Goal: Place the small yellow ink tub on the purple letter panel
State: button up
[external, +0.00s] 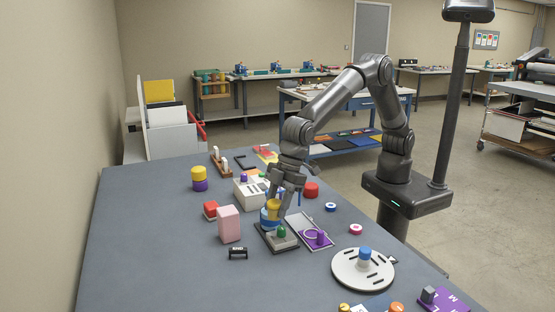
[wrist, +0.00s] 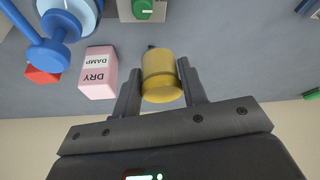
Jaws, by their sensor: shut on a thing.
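My gripper (external: 276,203) is shut on the small yellow ink tub (external: 273,209), above the crowded middle of the table. In the wrist view the yellow tub (wrist: 161,76) sits between the two fingers (wrist: 160,88). A purple panel with white letters (external: 452,300) lies at the near right corner of the table, partly cut off by the picture's edge, with a grey block on it. It is well to the right of my gripper and apart from the tub. The wrist view does not show this panel.
A white round plate with a blue knob (external: 348,275) lies between my gripper and the lettered panel. A pink block (external: 229,224) stands left of my gripper. A dark stand with a green knob (external: 269,240) is just below it. The table's front left is clear.

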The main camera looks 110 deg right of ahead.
jog(key=s+a+n, duration=0.1)
jog(key=s+a, duration=1.2)
jog(key=a, duration=0.2)
send_over(442, 293)
jog(key=s+d, duration=0.1)
jog(key=shift+n+y, duration=0.3)
jog(key=shift+n, duration=0.1)
notch_tip(442, 293, down, 5)
jog(key=shift+s+d+f, duration=0.1)
jog(key=shift+f, duration=0.1)
jog(key=shift+s+a+f, duration=0.15)
jog(key=shift+a+f, duration=0.15)
jog(key=shift+f, duration=1.85)
jog(key=shift+f, duration=0.1)
jog(key=o, duration=1)
